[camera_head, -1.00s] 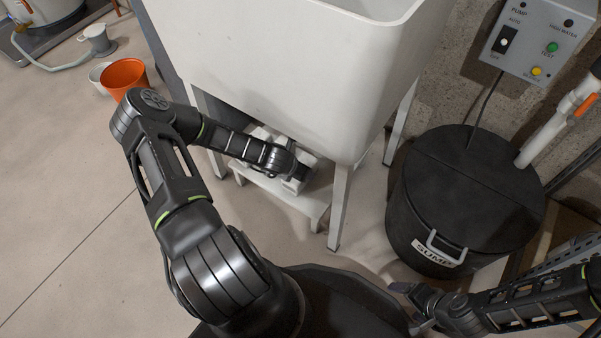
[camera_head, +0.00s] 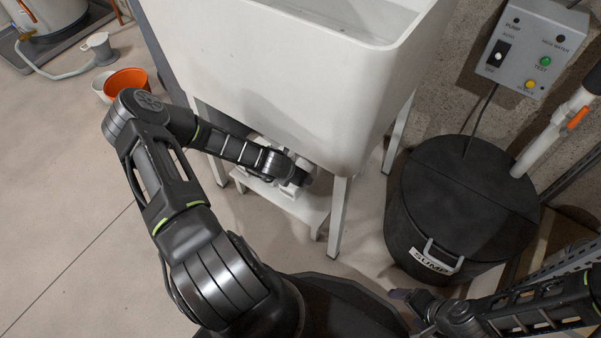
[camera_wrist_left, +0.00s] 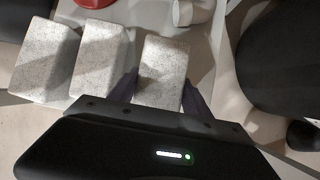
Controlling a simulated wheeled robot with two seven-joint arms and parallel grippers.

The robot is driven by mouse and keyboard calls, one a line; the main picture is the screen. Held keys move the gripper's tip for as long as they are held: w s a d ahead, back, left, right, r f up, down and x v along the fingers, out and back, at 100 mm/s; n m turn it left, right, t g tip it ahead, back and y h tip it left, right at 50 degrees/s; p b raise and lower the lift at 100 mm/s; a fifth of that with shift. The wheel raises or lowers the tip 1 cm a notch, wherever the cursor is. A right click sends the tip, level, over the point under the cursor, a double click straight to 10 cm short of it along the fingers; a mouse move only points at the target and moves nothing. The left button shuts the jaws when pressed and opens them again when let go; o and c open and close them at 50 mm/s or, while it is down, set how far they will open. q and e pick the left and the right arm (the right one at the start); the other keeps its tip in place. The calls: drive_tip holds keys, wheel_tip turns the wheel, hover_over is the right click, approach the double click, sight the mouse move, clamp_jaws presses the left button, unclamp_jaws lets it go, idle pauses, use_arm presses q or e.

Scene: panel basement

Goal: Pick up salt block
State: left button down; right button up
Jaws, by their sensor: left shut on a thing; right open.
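In the left wrist view, three pale, speckled salt blocks show side by side on a white surface. The right-hand salt block (camera_wrist_left: 164,70) is between the fingers of my left gripper (camera_wrist_left: 160,88), which is shut on it. The other two, the middle block (camera_wrist_left: 98,62) and the left block (camera_wrist_left: 42,60), sit to its left. In the head view my left arm reaches under the white tub to a low white stand (camera_head: 312,207); its fingertips are mostly hidden there. I cannot tell whether the held block is lifted. My right gripper (camera_head: 408,302) is open, low at the right.
The white tub (camera_head: 290,90) on legs overhangs the stand, with a leg (camera_head: 339,215) close by its right end. A black sump bin (camera_head: 465,200) stands to the right, under a grey pump control box (camera_head: 530,48). An orange bucket (camera_head: 127,80) is at the left.

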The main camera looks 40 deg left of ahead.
use_arm(q)
drive_tip(key=s+p, duration=0.3)
drive_tip(key=s, duration=1.4)
drive_tip(key=shift+d, duration=0.2)
